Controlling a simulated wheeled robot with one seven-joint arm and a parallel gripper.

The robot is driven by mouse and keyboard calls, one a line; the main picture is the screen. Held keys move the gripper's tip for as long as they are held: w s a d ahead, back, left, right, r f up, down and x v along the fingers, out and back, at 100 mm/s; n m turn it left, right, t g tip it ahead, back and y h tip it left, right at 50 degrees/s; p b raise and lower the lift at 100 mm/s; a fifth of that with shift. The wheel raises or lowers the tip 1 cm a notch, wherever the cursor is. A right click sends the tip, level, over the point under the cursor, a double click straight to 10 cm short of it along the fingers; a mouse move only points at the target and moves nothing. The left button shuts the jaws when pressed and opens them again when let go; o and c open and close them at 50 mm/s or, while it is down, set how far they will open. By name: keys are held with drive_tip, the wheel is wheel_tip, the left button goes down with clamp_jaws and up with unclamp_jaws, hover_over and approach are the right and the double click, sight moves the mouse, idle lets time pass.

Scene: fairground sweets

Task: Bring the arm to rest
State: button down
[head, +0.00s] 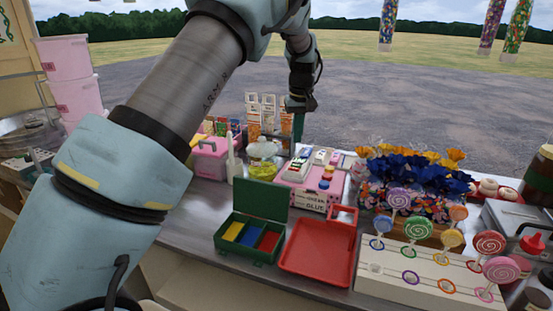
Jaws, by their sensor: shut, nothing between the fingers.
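My arm reaches from the lower left across the head view and bends over at the top. My gripper (299,126) points down above the far edge of the counter (205,205), behind the pink box. Its fingers look close together with nothing visible held. The fingertips are small and partly against the items behind, so contact with anything near them cannot be told.
Below the arm are a pink box (311,194), an open green case (242,249), a red tray (318,262) and a glass jar (262,163). A white lollipop stand (395,285) and blue flowers (425,180) fill the right. Pink tubs (65,60) stand at left.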

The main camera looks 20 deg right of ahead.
drive_tip(key=a+n, duration=0.1)
drive_tip(key=a, duration=2.3)
drive_tip(key=s+a+f, duration=0.1)
drive_tip(key=s+a, duration=1.7)
drive_tip(key=a, duration=0.1)
drive_tip(key=shift+a+f+b, duration=0.15)
drive_tip(key=shift+f+b, duration=0.15)
drive_tip(key=shift+f, duration=0.1)
